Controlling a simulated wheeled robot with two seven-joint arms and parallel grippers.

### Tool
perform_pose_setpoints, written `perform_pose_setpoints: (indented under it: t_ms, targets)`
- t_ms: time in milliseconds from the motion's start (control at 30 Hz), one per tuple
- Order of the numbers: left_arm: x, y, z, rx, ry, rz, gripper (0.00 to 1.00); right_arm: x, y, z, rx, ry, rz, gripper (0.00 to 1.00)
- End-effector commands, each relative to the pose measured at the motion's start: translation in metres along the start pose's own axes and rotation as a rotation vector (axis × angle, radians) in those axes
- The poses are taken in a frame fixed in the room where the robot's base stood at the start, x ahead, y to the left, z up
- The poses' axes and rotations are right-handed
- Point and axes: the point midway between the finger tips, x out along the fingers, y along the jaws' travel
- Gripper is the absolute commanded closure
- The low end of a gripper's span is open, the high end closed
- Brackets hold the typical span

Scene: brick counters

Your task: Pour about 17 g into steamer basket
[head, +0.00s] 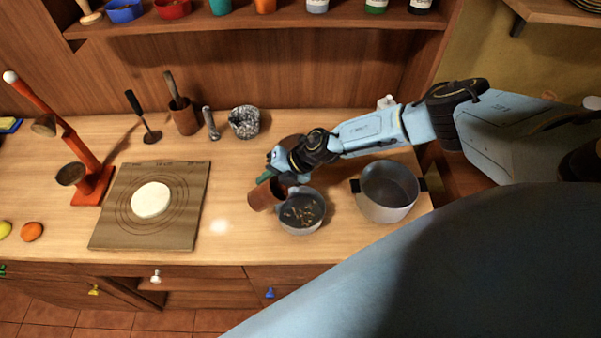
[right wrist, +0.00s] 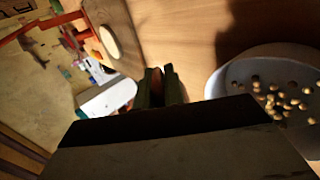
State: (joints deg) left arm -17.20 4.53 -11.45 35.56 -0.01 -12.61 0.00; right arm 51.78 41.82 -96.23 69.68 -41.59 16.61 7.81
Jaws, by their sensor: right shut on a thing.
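A round grey metal basket (head: 301,226) sits on the counter, with several small tan pieces in it. It also shows at the right of the right wrist view (right wrist: 214,88), with round tan pieces inside. My right gripper (head: 268,178) is shut on a brown cup (head: 261,197), just left of the basket. The cup is tilted, its mouth towards the basket; its contents are not clear. In the right wrist view my gripper's dark fingers (right wrist: 158,86) have a thin reddish-brown strip between them. No falling pieces can be made out. My left gripper is not in view.
A deep grey pot (head: 388,205) stands right of the basket. A wooden board (head: 184,215) with a white dough disc (head: 151,200) lies left. A speckled mortar (head: 244,121) and a brown utensil holder (head: 184,118) stand behind.

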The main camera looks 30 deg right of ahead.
Motion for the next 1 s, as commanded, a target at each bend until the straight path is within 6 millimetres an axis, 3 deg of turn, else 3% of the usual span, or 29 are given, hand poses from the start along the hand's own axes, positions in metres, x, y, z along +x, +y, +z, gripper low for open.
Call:
perform_pose_setpoints:
  t_ms: [367,800,1000]
  targets:
    - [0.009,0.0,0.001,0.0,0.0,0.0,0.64,0.004,-0.004,-0.001,0.004,0.0,0.199,1.0]
    - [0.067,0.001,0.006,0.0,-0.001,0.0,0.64,-0.004,0.001,-0.001,0.005,0.001,0.419,1.0]
    - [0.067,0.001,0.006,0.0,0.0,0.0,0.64,-0.01,0.007,-0.001,0.004,0.0,0.442,1.0]
